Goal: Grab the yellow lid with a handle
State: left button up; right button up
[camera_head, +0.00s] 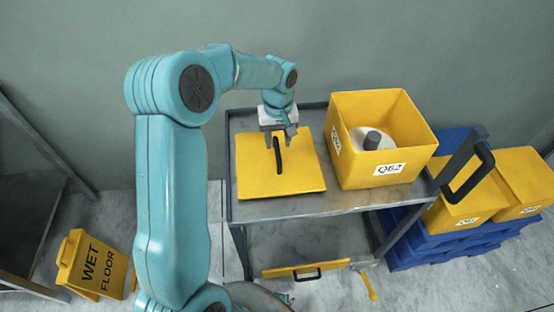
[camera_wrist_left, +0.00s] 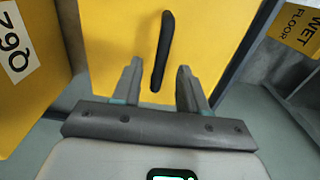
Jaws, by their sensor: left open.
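The yellow lid (camera_head: 300,176) lies flat on the metal cart's top, left of a yellow box. Its black handle (camera_head: 278,155) stands along the middle of it. My left gripper (camera_head: 279,140) is over the far part of the lid, by the handle's far end. In the left wrist view the lid (camera_wrist_left: 112,40) fills the middle, and the handle (camera_wrist_left: 163,50) lies ahead of and between the fingertips of my open left gripper (camera_wrist_left: 160,75). The fingers look clear of the handle. My right gripper does not show.
A yellow box (camera_head: 350,165) labelled Q62 holds a white round thing, right of the lid on the cart (camera_head: 300,207). Another lid (camera_head: 290,273) lies on the lower shelf. Yellow boxes (camera_head: 525,185) stand on blue pallets (camera_head: 430,245). A wet floor sign (camera_head: 92,268) stands at left.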

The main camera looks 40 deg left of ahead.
aim_at(277, 148)
pick_arm(q)
jog(key=f, duration=0.5)
jog(key=shift+w+a+f, duration=0.1)
jog(key=shift+a+f, duration=0.05)
jog(key=shift+a, duration=0.1)
grip_shut()
